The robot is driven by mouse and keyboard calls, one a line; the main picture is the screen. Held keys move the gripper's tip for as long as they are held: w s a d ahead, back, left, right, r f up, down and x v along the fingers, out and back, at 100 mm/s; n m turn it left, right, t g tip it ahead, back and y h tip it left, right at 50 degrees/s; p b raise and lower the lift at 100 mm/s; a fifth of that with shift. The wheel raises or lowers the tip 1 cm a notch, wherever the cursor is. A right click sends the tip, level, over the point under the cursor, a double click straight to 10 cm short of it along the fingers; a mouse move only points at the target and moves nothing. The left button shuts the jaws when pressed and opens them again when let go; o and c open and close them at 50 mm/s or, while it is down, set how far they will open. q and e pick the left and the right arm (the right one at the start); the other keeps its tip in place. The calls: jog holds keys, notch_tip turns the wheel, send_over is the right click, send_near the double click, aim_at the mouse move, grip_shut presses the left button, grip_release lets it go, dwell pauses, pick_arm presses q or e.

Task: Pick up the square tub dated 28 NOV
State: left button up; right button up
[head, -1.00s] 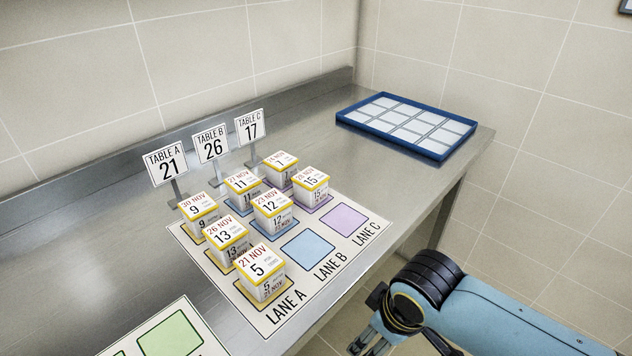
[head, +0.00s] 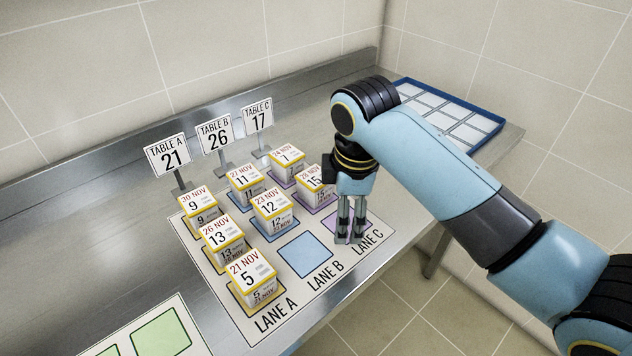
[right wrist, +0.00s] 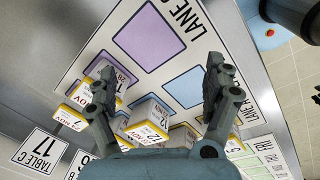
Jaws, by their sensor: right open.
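The tub dated 28 NOV (head: 313,179) is a white square tub with a yellow-edged lid marked 15. It stands on a purple square in lane C, its right side partly hidden behind my right gripper. In the right wrist view the 28 NOV tub (right wrist: 107,82) shows at the left, beside the left finger. My right gripper (head: 349,239) is open, empty and pointing down over the empty front purple square of lane C, in front of the tub and apart from it. My left gripper is not in view.
Several similar dated tubs stand close by, including the 23 NOV tub (head: 270,208) in lane B and the 24 NOV tub (head: 286,160) behind. Table signs (head: 214,135) stand at the back. A blue-rimmed tray (head: 490,113) lies at the right. The front blue square (head: 305,255) is empty.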

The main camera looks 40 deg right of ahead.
aim_at(315, 176)
jog(key=w+r+n, duration=0.2)
jog(key=w, duration=0.1)
jog(key=w+d+r+n+g, duration=0.1)
jog(key=w+r+n, duration=0.1)
jog(key=w+n, duration=0.1)
jog(key=w+r+n, duration=0.2)
jog(key=w+r, duration=0.1)
jog(key=w, duration=0.1)
jog(key=shift+w+d+n+y+p, duration=0.3)
jog(key=shift+w+d+n+p, duration=0.05)
jog(key=shift+n, duration=0.05)
jog(key=shift+f, duration=0.25)
jog(key=f, duration=1)
jog(key=shift+w+a, duration=0.15)
jog(key=shift+a, duration=0.05)
jog(key=shift+r, duration=0.1)
jog(key=c, duration=1.4)
